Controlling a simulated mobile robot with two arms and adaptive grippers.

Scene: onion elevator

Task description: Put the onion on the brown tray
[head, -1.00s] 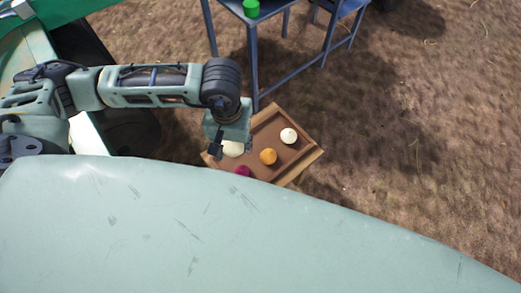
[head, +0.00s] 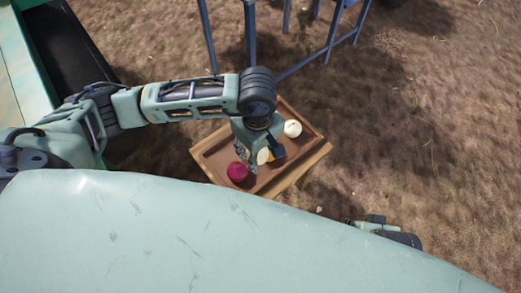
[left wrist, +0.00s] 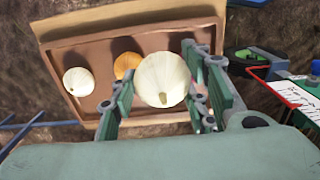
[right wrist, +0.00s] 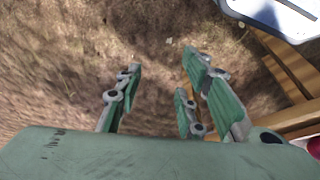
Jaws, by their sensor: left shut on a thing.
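My left gripper (left wrist: 165,100) is shut on a pale cream onion (left wrist: 161,80), which it holds over the brown tray (left wrist: 150,32). In the head view, the left gripper (head: 262,162) hides part of the onion (head: 262,156) and part of the tray (head: 208,152). I cannot tell whether the onion touches the tray floor. A small white round vegetable (left wrist: 78,81) and an orange one (left wrist: 127,65) lie in the tray. A red-purple one (head: 237,171) lies at its near left side. My right gripper (right wrist: 165,90) is open and empty over bare ground.
The tray sits on a wooden stand (head: 310,165). Blue metal furniture legs (head: 250,35) stand behind it. Open dirt ground (head: 430,130) lies to the right. A green item (left wrist: 245,54) and a panel with writing (left wrist: 300,98) show at the right of the left wrist view.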

